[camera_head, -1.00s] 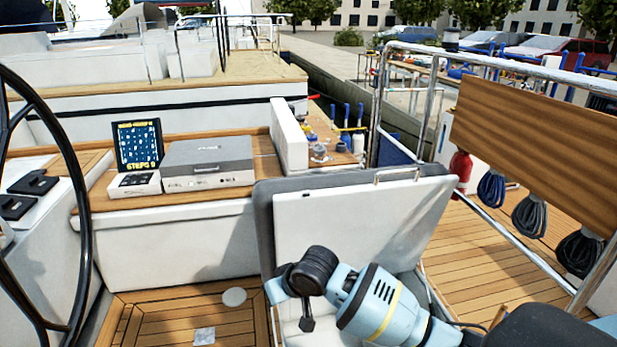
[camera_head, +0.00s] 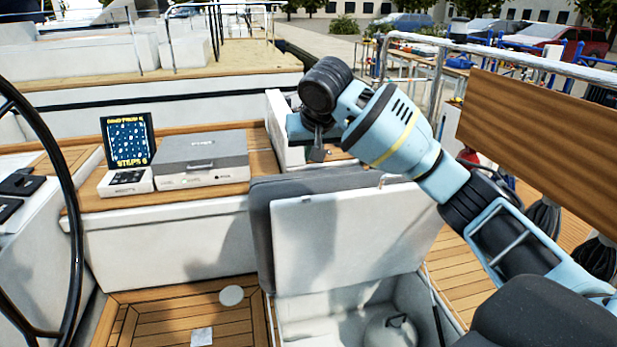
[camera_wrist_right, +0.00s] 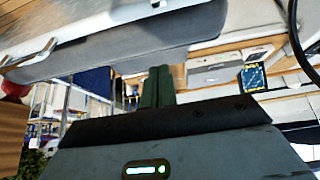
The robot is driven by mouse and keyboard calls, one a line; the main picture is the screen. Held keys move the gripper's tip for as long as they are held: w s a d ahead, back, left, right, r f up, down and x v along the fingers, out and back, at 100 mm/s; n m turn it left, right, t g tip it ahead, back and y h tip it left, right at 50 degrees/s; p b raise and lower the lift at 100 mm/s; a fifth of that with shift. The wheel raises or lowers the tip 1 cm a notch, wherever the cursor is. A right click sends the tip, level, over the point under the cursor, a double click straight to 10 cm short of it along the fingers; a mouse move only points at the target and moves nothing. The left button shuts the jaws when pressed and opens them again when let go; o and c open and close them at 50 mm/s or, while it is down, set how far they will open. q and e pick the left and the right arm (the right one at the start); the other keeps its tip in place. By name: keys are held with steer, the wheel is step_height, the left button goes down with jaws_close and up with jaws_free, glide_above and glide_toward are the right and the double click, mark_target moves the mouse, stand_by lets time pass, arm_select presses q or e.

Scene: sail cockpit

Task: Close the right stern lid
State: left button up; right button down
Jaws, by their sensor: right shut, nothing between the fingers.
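The right stern lid (camera_head: 345,240) stands open and upright, its white inner face towards me and its grey cushion (camera_head: 262,215) behind. Below it is the open locker (camera_head: 400,300), with a pale rounded thing with a dark handle inside. My right gripper (camera_head: 318,150) is above and beyond the lid's top edge, over the far side. In the right wrist view its fingers (camera_wrist_right: 157,88) are together and empty, and the lid's cushion (camera_wrist_right: 130,48) crosses the upper left. Contact with the lid cannot be told. My left gripper is out of view.
A grey-lidded case (camera_head: 203,158) and a small screen device (camera_head: 127,145) sit on the bench at left. A black steering wheel (camera_head: 72,190) stands at far left. A metal rail with a wooden board (camera_head: 540,150) runs along the right side.

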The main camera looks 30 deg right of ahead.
steer(key=b, duration=0.1)
glide_toward(304, 185)
steer(key=x, duration=0.5)
steer(key=shift+w+r, duration=0.1)
steer(key=shift+f, duration=0.2)
steer(key=shift+s+a+r+p, duration=0.1)
steer(key=shift+s+p, duration=0.15)
steer(key=shift+s, duration=0.25)
steer(key=shift+s+a+p, duration=0.15)
steer(key=shift+s+p, duration=0.05)
steer(key=shift+s, duration=0.35)
steer(key=shift+s+a+f, duration=0.2)
steer(key=shift+s, duration=0.4)
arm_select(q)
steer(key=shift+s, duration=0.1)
arm_select(e)
steer(key=shift+f, duration=0.2)
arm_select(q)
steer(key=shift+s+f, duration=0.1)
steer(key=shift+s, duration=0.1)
arm_select(e)
steer(key=shift+f, duration=0.1)
